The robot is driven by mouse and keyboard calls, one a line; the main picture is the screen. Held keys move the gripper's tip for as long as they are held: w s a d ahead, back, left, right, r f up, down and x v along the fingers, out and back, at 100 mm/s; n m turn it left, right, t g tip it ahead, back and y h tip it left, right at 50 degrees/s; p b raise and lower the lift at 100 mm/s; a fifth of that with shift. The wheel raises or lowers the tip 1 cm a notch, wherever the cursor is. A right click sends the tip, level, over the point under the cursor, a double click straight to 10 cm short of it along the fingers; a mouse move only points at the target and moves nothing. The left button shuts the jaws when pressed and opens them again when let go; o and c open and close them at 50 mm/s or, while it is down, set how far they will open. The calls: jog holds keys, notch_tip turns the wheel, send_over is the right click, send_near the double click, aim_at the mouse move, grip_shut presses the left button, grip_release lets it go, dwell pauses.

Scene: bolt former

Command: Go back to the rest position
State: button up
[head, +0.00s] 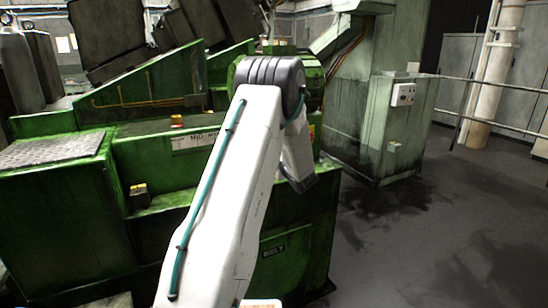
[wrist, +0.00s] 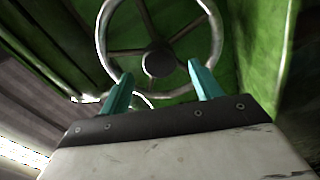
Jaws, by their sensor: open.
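My gripper (wrist: 162,82) shows in the wrist view as two teal fingers set apart, open with nothing between them. A grey spoked handwheel (wrist: 212,50) on a green machine wall appears beyond the fingertips. The fingertips overlap the lower part of its rim in the picture; I cannot tell whether they touch it. In the head view my white arm reaches up and forward toward the green bolt former (head: 150,158), then bends down on its right side. My gripper and the handwheel are hidden there behind the arm.
A green-grey cabinet with a switch box (head: 403,95) stands at the right behind the machine. A metal railing (head: 500,122) and a pale pipe (head: 492,75) are farther right. The dark floor (head: 440,230) at the right is free. A metal tread plate (head: 50,150) lies at the left.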

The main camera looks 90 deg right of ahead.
dwell(0.3)
jog(key=s+a+f+m+g+y, duration=0.3)
jog(key=a+f+m+g+y, duration=0.15)
jog(key=f+m+g, duration=0.35)
jog(key=w+a+r+m+y, duration=0.1)
jog(key=w+a+r+y, duration=0.2)
jog(key=w+a, duration=0.75)
jog(key=w+a+r+m+y, duration=0.1)
jog(key=w+a+r+y, duration=0.25)
jog(key=w+a, duration=0.7)
jog(key=w+a+r+m+y, duration=0.1)
jog(key=w+a+r+y, duration=0.25)
jog(key=w+a, duration=0.7)
jog(key=w+a+r+n, duration=0.1)
jog(key=a+r+n, duration=0.2)
jog(key=a, duration=0.9)
jog(key=w+a+r+n+t+y, duration=0.1)
jog(key=a+r+n, duration=0.1)
jog(key=a, duration=1.1)
jog(key=w+a+r+n+y, duration=0.1)
jog(key=a+r+n, duration=0.2)
jog(key=a, duration=0.9)
jog(key=shift+a+r+n+t, duration=0.2)
jog(key=shift+r+n+t, duration=0.1)
jog(key=shift+r+t, duration=0.15)
